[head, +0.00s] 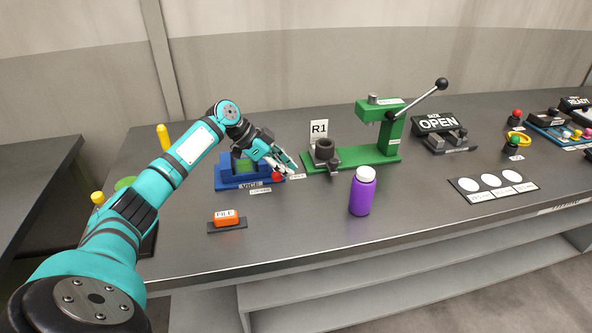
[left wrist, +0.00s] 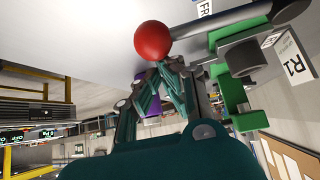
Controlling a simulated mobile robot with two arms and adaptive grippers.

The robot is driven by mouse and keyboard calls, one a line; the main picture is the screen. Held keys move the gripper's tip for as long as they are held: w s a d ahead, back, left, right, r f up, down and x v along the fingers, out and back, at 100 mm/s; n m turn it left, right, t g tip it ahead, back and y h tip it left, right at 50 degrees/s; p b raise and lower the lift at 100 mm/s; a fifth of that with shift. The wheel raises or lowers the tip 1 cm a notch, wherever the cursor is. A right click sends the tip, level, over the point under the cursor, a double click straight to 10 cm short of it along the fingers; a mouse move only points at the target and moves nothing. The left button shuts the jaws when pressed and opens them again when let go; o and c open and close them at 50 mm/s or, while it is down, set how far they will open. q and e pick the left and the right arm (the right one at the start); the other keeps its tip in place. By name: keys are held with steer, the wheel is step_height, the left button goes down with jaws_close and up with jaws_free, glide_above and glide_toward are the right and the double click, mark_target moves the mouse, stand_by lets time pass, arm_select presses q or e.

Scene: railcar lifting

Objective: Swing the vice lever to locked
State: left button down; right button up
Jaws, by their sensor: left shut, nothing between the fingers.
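The blue vice (head: 228,180) stands on the bench in the head view, with a VICE label on its front. Its lever's red ball knob (head: 277,176) is at the vice's right end, near a small white label at its right; another label lies at the vice's front. My left gripper (head: 290,168) is shut and empty, just beside the knob. In the left wrist view the red knob (left wrist: 152,41) is just beyond the closed fingertips (left wrist: 172,64); whether they touch it I cannot tell. My arm hides part of the vice. My right gripper is not in view.
An orange FILE block (head: 226,217) lies in front of the vice. A green press (head: 375,150) with a long handle and a purple bottle (head: 362,191) stand to the right. An OPEN sign (head: 438,122) is farther right.

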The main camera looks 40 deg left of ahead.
mark_target(273, 175)
arm_select(q)
steer(key=shift+s+a+f+m+g+h, duration=0.1)
steer(key=shift+s+a+m+g+h, duration=0.25)
steer(key=shift+s+a+m, duration=0.35)
steer(key=shift+s+a+b, duration=0.45)
steer(key=shift+s+a, duration=0.2)
steer(key=shift+a, duration=0.1)
steer(key=shift+s+a, duration=0.3)
steer(key=shift+a, duration=0.35)
